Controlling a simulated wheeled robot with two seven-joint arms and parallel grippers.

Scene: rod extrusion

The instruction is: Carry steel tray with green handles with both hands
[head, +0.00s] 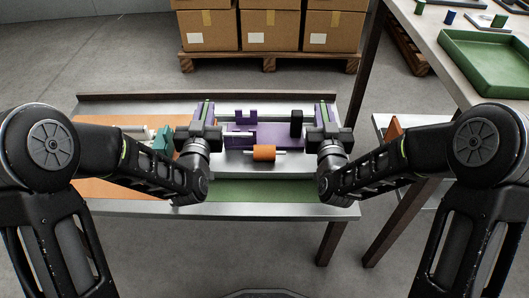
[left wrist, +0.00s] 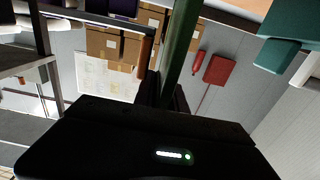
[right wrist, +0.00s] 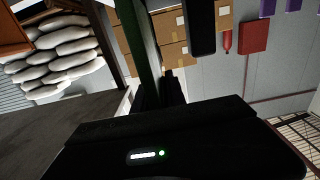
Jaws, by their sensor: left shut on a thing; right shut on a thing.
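The steel tray (head: 290,166) is in the middle of the head view, between my two hands. It bears a purple fixture (head: 270,137), a dark upright block (head: 296,123) and an orange roller (head: 264,153). My left gripper (head: 207,114) is shut on the tray's left green handle, which runs up as a green bar (left wrist: 181,45) in the left wrist view. My right gripper (head: 323,115) is shut on the right green handle, a dark green bar (right wrist: 144,45) in the right wrist view. The grippers hide part of the handles. I cannot tell whether the tray touches the table.
A low table (head: 240,211) with orange and green mats lies beneath. A teal block (head: 162,140) stands left of my left gripper. A higher table (head: 455,62) with a green tray (head: 485,60) is at the right. Boxes (head: 269,30) on a pallet stand behind.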

